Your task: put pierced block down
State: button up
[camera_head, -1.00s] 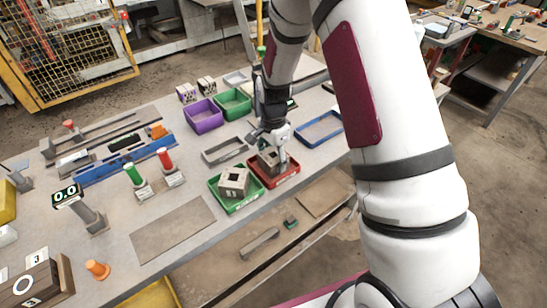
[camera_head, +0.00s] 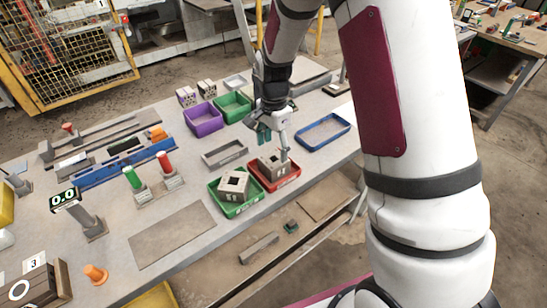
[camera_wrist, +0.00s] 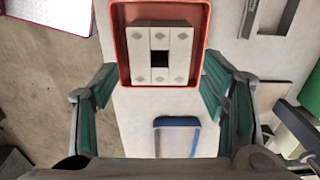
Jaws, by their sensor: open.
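A pale grey pierced block (camera_head: 273,165) sits inside the red tray (camera_head: 287,184). In the wrist view the block (camera_wrist: 160,38) shows a dark square hole in its middle, and the red tray (camera_wrist: 124,75) surrounds it. A similar pierced block (camera_head: 234,184) sits in the green tray (camera_head: 247,207) to the left. My gripper (camera_head: 273,138) is above and behind the red tray. In the wrist view its green-padded fingers (camera_wrist: 160,95) are spread wide and empty, apart from the block.
A blue-rimmed tray (camera_head: 342,138) lies to the right, and a grey tray (camera_head: 224,152) to the left. Purple (camera_head: 202,117) and green bins (camera_head: 234,105) stand behind. A bare brown mat (camera_head: 172,234) lies at the front of the table.

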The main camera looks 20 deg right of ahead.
jog(key=s+r+n+t, duration=0.1)
jog(key=s+r+n, duration=0.3)
jog(key=r, duration=0.6)
jog(key=s+r+n+t, duration=0.1)
jog(key=s+r+n, duration=0.1)
jog(key=s+r, duration=0.55)
jog(key=s+r+n+t, duration=0.1)
jog(key=s+r+n, duration=0.2)
jog(key=s, duration=0.4)
jog(key=s+r+n+t, duration=0.2)
jog(key=s+r+n, duration=0.2)
jog(key=s, duration=0.4)
jog(key=shift+n, duration=0.7)
jog(key=shift+d, duration=0.1)
